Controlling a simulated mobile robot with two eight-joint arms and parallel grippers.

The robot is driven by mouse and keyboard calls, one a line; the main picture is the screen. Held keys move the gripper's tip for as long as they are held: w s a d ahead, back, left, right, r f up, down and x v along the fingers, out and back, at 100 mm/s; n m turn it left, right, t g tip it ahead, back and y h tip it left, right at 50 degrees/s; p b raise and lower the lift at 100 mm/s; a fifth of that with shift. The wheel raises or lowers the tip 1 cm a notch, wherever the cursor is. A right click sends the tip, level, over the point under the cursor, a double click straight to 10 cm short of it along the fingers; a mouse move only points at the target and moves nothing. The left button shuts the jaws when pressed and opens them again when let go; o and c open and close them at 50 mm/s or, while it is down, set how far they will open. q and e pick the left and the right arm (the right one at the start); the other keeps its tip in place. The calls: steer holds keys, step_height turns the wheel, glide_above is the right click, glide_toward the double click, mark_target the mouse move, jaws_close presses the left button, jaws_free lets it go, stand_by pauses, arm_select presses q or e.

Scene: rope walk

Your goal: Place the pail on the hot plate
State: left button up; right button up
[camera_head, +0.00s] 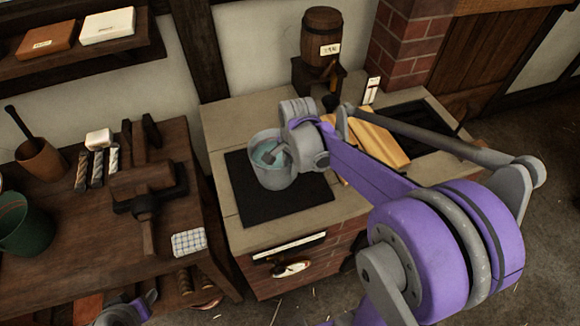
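The pail (267,178) is a grey metal bucket with pale bluish contents. It appears upright over the hot plate (295,208), a black square set in the stone-topped stove; I cannot tell whether its base touches the plate. My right gripper (280,153) is at the pail's right rim, with one grey finger showing inside the opening. The other finger is hidden, so whether it grips the rim is unclear. My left gripper (132,309) is low at the bottom left, away from the pail, partly cut off by the frame edge.
A wooden workbench (80,245) at the left holds tools, a green bucket (25,225) and a checked cloth (189,243). A small barrel (321,42) stands behind the stove. Yellowish blocks (380,140) lie right of the pail, behind my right arm. A brick pillar (403,45) rises behind.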

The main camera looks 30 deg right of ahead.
steer(key=shift+r, duration=0.35)
step_height(320, 180, up, 11)
steer(key=s+p, duration=0.1)
arm_select(q)
steer(key=shift+w+r, duration=0.2)
steer(key=shift+r, duration=0.25)
steer(key=shift+w+r, duration=0.2)
steer(key=shift+r, duration=0.25)
arm_select(e)
steer(key=s+a+f+n+t, duration=0.4)
steer(key=s+a+f+n, duration=0.3)
steer(key=n, duration=0.9)
steer(key=s+a, duration=0.3)
steer(key=s, duration=0.1)
steer(key=shift+s+a+f+n, duration=0.15)
steer(key=shift+f+n, duration=0.2)
steer(key=shift+n, duration=0.05)
